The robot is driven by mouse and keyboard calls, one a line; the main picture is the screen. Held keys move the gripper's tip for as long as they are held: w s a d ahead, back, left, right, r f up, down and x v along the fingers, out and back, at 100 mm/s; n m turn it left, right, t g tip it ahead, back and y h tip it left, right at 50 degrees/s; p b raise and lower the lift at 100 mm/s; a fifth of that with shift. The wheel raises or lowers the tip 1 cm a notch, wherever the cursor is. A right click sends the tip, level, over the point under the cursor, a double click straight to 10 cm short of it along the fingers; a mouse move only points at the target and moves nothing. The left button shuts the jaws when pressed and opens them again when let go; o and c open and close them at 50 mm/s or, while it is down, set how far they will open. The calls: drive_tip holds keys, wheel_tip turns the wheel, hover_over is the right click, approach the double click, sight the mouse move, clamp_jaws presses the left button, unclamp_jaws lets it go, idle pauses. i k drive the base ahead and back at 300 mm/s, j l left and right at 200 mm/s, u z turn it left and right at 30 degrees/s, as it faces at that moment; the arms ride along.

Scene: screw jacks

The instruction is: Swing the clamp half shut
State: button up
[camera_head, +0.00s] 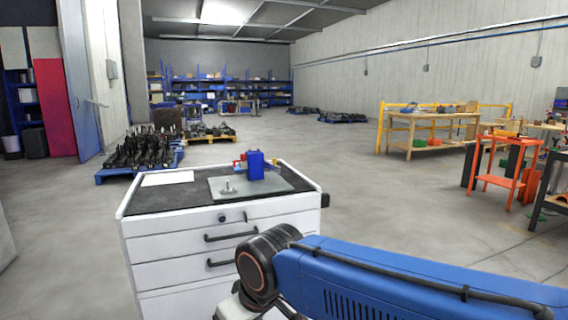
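A small clamp-like fixture stands on a grey plate (218,190) on top of a white drawer cart (165,245). It shows as an upright blue block (256,165) with a small red part (239,160) at its left. My blue arm reaches in from the lower right, in front of the cart. My gripper is not in view.
A white sheet (167,178) lies on the cart's black top. Dark parts on a blue pallet (140,155) stand behind left. An orange stand (505,170) and a wooden workbench (430,125) are at right. The floor right of the cart is clear.

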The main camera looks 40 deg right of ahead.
sight(273, 166)
drive_tip(key=j+z, duration=0.15)
drive_tip(key=z, duration=0.95)
drive_tip(key=i+j, duration=0.05)
